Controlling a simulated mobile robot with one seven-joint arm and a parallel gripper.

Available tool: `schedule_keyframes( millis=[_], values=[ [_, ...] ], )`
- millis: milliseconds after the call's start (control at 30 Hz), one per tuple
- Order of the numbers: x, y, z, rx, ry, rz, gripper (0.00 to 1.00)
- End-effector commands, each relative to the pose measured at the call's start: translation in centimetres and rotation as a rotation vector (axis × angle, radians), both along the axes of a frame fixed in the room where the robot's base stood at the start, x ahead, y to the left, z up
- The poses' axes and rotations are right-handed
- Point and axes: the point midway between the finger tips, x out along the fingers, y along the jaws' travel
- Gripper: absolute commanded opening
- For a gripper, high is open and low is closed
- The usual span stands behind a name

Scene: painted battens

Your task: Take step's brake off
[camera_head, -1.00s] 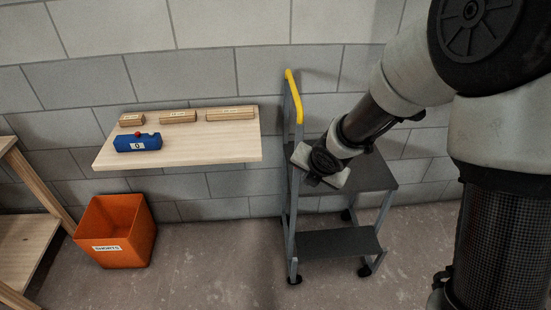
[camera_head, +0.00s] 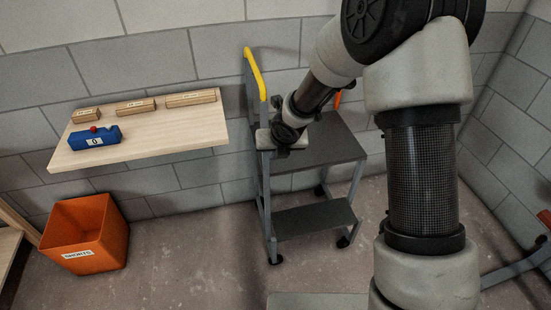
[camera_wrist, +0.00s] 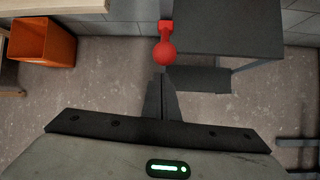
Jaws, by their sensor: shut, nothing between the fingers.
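The step (camera_head: 310,148) is a dark two-tread stool on castors with a yellow handrail (camera_head: 256,74). It stands near the wall, and its top tread also shows in the wrist view (camera_wrist: 228,28). A red round-ended knob (camera_wrist: 166,48), seemingly the brake lever, is at the step's left side in the wrist view. My gripper (camera_wrist: 160,80) is shut and empty, its tips just below the knob in the picture. I cannot tell whether they touch. In the head view my gripper (camera_head: 284,142) is by the step's left post, and the red knob is hidden.
Bare floor (camera_head: 190,250) lies between bin and step. A red part with a grey bar (camera_head: 515,268) is at far right.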

Motion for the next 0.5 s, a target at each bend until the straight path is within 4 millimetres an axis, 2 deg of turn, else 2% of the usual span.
schedule_keyframes(
  millis=[133,500],
  values=[
    [0.75,0.04,0.98,0.001,0.002,-0.002,0.00],
    [0.88,0.13,1.03,0.000,0.003,0.002,0.00]
  ],
)
